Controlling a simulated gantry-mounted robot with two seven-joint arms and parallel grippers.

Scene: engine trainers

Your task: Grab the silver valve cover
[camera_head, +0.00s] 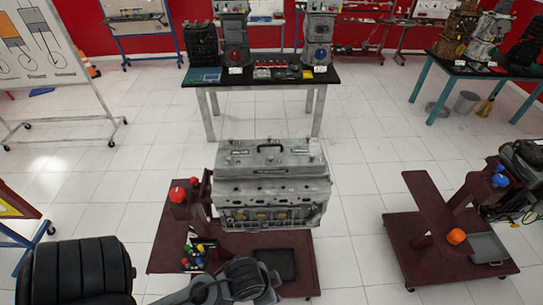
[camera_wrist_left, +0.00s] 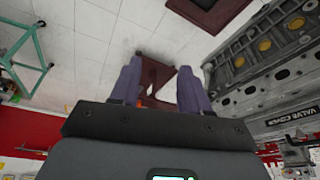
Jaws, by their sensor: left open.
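The silver valve cover (camera_head: 268,154) sits on top of the grey engine block (camera_head: 270,192), with a black handle along its top. In the left wrist view the picture is turned over, and the cover's labelled side (camera_wrist_left: 288,118) shows at the right edge, beside the engine (camera_wrist_left: 265,55). My left gripper (camera_wrist_left: 157,88) is open, with two purple-grey fingers apart and nothing between them. It is to one side of the engine and not touching the cover. In the head view, its fingers cannot be made out. My right gripper is not in view.
The engine stands on a dark red cart (camera_head: 165,252) with a red knob (camera_head: 177,194) and small coloured parts. Another dark red cart (camera_head: 410,235) with an orange knob (camera_head: 456,236) is at the right. A black-topped table (camera_head: 215,91) stands behind. White floor is free between them.

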